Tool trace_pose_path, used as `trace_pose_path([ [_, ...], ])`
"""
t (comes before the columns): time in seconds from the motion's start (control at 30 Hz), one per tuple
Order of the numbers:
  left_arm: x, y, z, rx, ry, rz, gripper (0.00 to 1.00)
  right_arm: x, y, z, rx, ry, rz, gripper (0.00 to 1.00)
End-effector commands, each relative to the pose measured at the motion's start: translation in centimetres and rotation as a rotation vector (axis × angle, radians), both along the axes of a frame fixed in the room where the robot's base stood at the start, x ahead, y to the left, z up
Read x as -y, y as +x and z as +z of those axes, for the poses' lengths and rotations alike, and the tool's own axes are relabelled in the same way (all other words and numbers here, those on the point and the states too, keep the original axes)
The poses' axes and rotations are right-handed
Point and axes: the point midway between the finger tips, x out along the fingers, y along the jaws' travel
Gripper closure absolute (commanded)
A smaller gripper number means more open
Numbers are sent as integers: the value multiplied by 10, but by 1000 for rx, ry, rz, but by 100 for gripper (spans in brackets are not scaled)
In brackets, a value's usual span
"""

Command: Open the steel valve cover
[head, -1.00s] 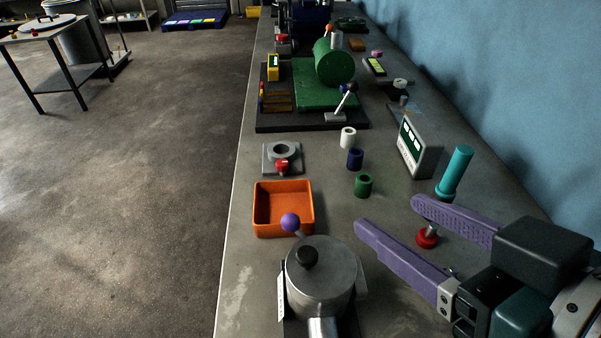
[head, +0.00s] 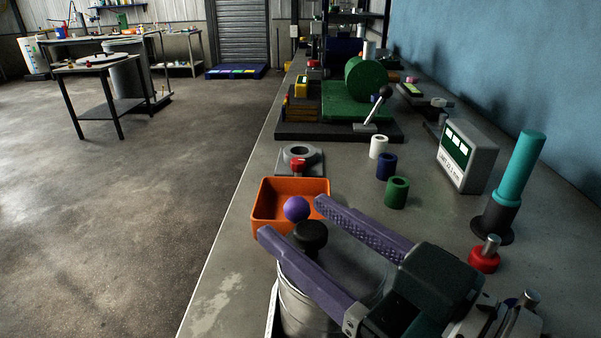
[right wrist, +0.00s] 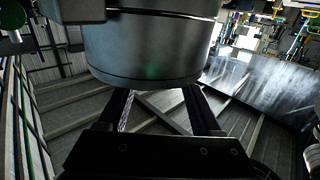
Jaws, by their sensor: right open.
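The steel valve is a round metal pot-like body (head: 302,312) at the bottom middle of the head view. A black knob (head: 310,236) stands on its cover, and the cover's top is mostly hidden by my gripper. A purple ball (head: 296,208) shows just beyond the knob. My right gripper (head: 293,217) is open, its purple fingers on either side of the black knob in the picture; I cannot tell if they touch it. In the right wrist view the steel body (right wrist: 150,50) fills the top middle and hides the fingertips. My left gripper is not in view.
An orange bin (head: 262,212) stands just beyond the valve. Green (head: 397,193), blue (head: 387,167) and white (head: 378,147) cylinders, a labelled box (head: 467,157), a teal-handled tool (head: 521,170) and a red knob (head: 484,258) are to the right. The bench's left edge borders open floor.

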Motion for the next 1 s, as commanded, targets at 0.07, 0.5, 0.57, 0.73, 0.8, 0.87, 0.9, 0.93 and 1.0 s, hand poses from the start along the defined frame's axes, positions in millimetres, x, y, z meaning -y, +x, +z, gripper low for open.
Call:
trace_pose_path([
  [0.07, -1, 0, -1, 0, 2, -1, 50, -10, 10, 1, 3, 1, 1, 34],
  [0.5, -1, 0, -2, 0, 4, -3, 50, -25, 25, 0, -1, -1, 0, 34],
  [0.57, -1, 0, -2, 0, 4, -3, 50, -25, 25, 0, -1, -1, 0, 34],
  [0.73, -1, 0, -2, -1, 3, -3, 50, -25, 25, 0, -1, -1, 0, 53],
  [0.8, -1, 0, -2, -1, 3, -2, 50, -25, 25, 0, -1, -1, 0, 61],
  [0.87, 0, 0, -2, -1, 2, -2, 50, -25, 25, 0, -1, -1, 0, 68],
  [0.9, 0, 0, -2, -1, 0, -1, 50, -25, 25, 0, -1, -1, 0, 72],
  [0.93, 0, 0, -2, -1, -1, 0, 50, -25, 25, 0, -1, -1, 0, 76],
  [1.0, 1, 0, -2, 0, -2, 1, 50, -25, 25, 0, -1, -1, 0, 84],
])
